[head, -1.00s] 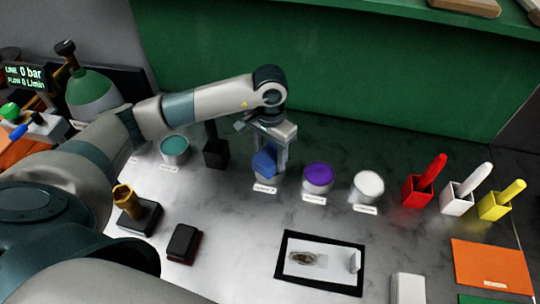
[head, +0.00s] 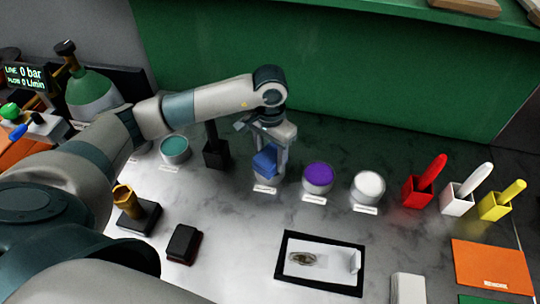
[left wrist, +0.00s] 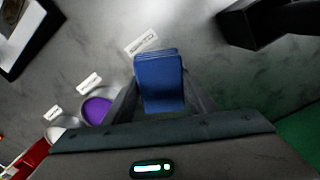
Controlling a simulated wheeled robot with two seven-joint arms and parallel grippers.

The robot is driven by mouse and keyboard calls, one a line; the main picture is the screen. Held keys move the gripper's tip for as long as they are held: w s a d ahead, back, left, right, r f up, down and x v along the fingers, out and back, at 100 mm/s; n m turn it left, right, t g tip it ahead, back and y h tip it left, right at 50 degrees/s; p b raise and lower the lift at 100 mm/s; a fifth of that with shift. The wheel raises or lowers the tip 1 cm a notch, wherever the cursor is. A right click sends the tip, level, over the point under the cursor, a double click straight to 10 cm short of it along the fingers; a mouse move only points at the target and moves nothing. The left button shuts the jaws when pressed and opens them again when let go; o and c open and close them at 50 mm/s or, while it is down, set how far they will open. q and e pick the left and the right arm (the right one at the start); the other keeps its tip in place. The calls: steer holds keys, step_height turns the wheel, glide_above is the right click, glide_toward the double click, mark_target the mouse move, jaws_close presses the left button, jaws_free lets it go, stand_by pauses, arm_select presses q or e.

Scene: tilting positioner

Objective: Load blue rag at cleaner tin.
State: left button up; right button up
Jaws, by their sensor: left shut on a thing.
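The blue rag (head: 265,162) is a folded bundle between the fingers of my left gripper (head: 271,152). In the left wrist view the rag (left wrist: 158,82) stands out past the shut fingers. It is right over a tin (head: 268,180) whose opening is mostly hidden by rag and gripper; I cannot tell whether the rag touches its contents. Other tins stand in the row: teal (head: 174,149), purple (head: 318,177) and white (head: 368,186). Each has a small label, too small to read, so I cannot tell which is the cleaner tin. My right gripper is out of view.
A black stand (head: 215,153) is close left of the gripper. Red (head: 418,190), white (head: 458,198) and yellow (head: 494,206) holders stand at the right. A black-framed plate (head: 320,262) lies in front. A green wall (head: 350,75) rises behind. The table between is bare.

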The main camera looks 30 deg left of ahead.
mark_target(271, 157)
arm_select(q)
steer(key=shift+s+f, duration=0.1)
steer(key=shift+r, duration=0.75)
steer(key=shift+r+p, duration=0.5)
steer(key=shift+r, duration=2.3)
steer(key=shift+d, duration=0.1)
steer(key=shift+d, duration=0.2)
steer(key=s+d+n+b, duration=0.2)
steer(key=s+d+b, duration=0.2)
steer(key=s, duration=0.3)
steer(key=shift+d+b, duration=0.35)
steer(key=shift+b, duration=0.05)
